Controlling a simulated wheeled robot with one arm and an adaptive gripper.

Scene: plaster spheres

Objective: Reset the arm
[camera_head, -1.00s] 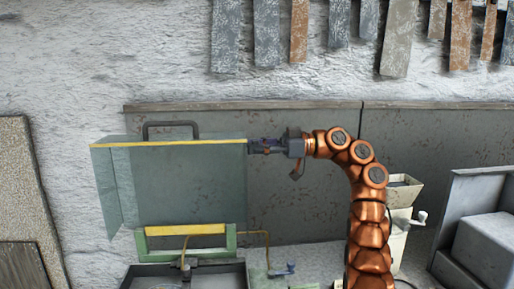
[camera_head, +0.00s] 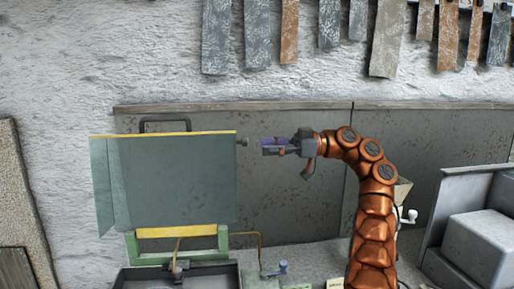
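My gripper (camera_head: 264,146) is at the end of my copper arm, pointing left. Its purple-grey fingers are small and seen side-on, so I cannot tell whether they are open or shut. It holds nothing that I can see. A short gap parts its tips from a small grey knob (camera_head: 243,142) at the right edge of a grey-green panel (camera_head: 175,183). The panel has a yellow top edge and stands upright over a green frame (camera_head: 222,238). My arm rises from the lower right and bends left at the top.
Grey blocks (camera_head: 475,250) stand at the right. Metal strips (camera_head: 257,35) hang on the wall above. The wall space above my gripper is clear.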

